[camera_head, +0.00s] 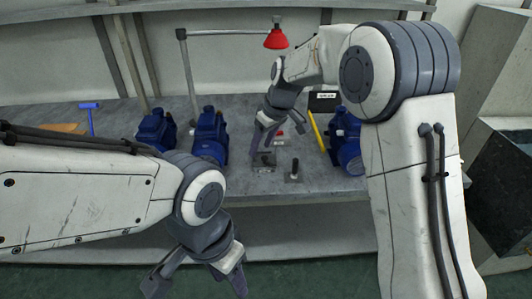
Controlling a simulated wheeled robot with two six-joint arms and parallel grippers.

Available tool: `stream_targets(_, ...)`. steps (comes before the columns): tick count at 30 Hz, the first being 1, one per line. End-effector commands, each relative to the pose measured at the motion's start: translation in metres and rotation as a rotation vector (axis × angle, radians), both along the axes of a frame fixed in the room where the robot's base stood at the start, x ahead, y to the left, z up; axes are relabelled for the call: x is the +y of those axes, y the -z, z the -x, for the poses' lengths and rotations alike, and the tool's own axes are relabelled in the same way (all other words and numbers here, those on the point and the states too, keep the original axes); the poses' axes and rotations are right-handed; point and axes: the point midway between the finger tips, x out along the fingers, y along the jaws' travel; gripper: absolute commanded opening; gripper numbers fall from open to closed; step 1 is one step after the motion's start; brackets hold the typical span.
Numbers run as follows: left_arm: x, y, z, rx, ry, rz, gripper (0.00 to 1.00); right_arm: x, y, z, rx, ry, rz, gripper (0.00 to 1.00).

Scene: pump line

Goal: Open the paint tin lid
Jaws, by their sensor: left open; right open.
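I cannot make out a paint tin or a lid in the head view. My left gripper (197,284) is low in front of the bench, with its two fingers spread wide and nothing between them. My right gripper (265,140) points down over the middle of the grey bench (250,183). It is open, its fingers just above or beside a small dark block on a plate (264,160); I cannot tell whether they touch it. A small red item (279,133) lies behind those fingers. A plate with an upright dark handle (294,172) stands to the right.
Blue pumps stand on the bench at left (155,130), centre-left (211,140) and right (345,142), partly behind my arms. A yellow bar (317,131), a black sign (323,102), a blue T-handle (91,117) and a red lamp (276,40) on a pole also show.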

Motion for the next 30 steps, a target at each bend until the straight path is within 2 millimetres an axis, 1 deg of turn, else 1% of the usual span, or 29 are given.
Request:
stream_targets(1, 0.0, 0.003, 0.0, 0.0, 0.0, 0.0, 0.5, -0.013, 0.012, -0.026, -0.019, 0.002, -0.004, 0.61)
stream_targets(3, 0.0, 0.004, 0.0, 0.0, 0.0, 0.0, 0.5, -0.027, 0.021, -0.051, -0.046, -0.008, -0.007, 0.61)
stream_targets(6, 0.0, 0.005, 0.0, 0.0, 0.0, 0.0, 0.5, -0.041, 0.03, -0.074, -0.074, -0.019, -0.009, 0.61)
stream_targets(7, 0.0, 0.006, 0.0, 0.0, 0.0, 0.0, 0.5, -0.044, 0.031, -0.078, -0.08, -0.02, -0.009, 0.61)
stream_targets(10, 0.0, 0.005, 0.0, 0.0, 0.0, 0.0, 0.5, -0.047, 0.036, -0.085, -0.088, -0.026, -0.01, 0.61)
stream_targets(13, 0.0, 0.003, 0.0, 0.0, 0.0, 0.0, 0.5, -0.044, 0.045, -0.088, -0.087, -0.028, -0.009, 0.61)
stream_targets(24, 0.0, -0.006, 0.0, 0.0, 0.0, 0.0, 0.5, -0.026, 0.106, -0.105, -0.087, -0.028, -0.008, 0.61)
stream_targets(27, 0.0, -0.007, 0.0, 0.0, 0.0, 0.0, 0.5, -0.022, 0.118, -0.108, -0.086, -0.028, -0.009, 0.61)
stream_targets(30, 0.0, -0.008, 0.0, 0.0, 0.0, 0.0, 0.5, -0.02, 0.125, -0.111, -0.089, -0.027, -0.009, 0.61)
